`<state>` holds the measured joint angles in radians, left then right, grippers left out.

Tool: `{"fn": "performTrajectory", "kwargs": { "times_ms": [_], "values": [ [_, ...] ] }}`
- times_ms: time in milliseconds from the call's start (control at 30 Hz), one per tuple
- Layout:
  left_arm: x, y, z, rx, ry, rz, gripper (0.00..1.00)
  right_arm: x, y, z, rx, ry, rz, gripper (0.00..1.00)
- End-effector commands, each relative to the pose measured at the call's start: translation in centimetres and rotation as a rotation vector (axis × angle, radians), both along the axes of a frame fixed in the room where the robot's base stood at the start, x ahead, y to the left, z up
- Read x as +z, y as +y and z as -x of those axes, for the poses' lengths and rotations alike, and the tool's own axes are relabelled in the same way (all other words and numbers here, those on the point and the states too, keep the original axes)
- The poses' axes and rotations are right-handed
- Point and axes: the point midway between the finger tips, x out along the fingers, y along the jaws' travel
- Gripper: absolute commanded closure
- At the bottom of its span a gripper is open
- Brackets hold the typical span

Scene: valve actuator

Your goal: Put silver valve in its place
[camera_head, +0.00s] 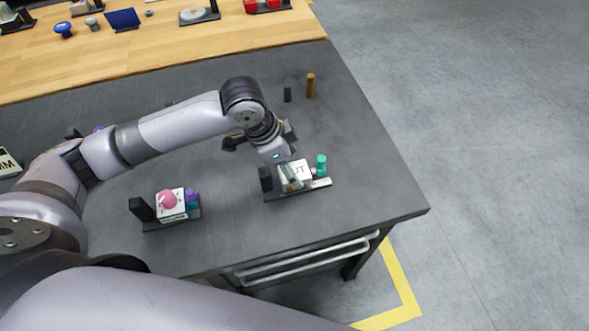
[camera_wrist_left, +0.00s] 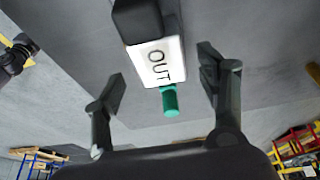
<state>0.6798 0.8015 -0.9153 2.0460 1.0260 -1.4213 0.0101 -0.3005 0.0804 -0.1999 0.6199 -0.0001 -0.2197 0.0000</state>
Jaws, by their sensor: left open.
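My left gripper (camera_wrist_left: 162,78) is open above a white block marked OUT (camera_wrist_left: 158,58), with its fingers apart on either side and a green cylinder (camera_wrist_left: 169,101) also between them. In the head view the left gripper (camera_head: 287,178) hangs over the same block (camera_head: 300,169), on a black stand (camera_head: 299,192) near the table's right front. The green cylinder (camera_head: 321,162) stands at the stand's right end. I cannot clearly identify the silver valve; the gripper hides part of the block. A grey-silver knob (camera_head: 92,24) sits on the wooden table. My right gripper does not show clearly.
A second stand with a pink knob (camera_head: 168,200) and a purple cylinder (camera_head: 190,195) is at the left. A brass cylinder (camera_head: 311,85) and a dark cylinder (camera_head: 287,94) stand behind the gripper. The dark table (camera_head: 372,190) is clear at its right.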

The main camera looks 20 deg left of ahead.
Motion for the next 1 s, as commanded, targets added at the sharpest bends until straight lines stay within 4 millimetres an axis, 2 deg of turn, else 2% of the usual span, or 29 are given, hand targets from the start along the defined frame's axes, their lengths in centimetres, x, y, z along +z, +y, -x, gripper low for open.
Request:
{"fn": "performTrajectory", "kwargs": {
  "times_ms": [200,400,600,1000],
  "values": [
    [4.6,1.4,0.8,0.0,-0.005,0.0,0.34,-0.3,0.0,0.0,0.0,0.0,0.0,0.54],
    [7.3,2.2,1.3,0.001,-0.002,0.0,0.34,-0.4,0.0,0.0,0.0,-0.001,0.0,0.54],
    [8.1,2.4,1.6,0.0,0.0,0.0,0.34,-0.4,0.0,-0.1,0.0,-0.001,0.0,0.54],
    [8.0,2.4,1.6,0.0,0.001,0.001,0.34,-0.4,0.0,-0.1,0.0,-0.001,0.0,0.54]
  ]
}}
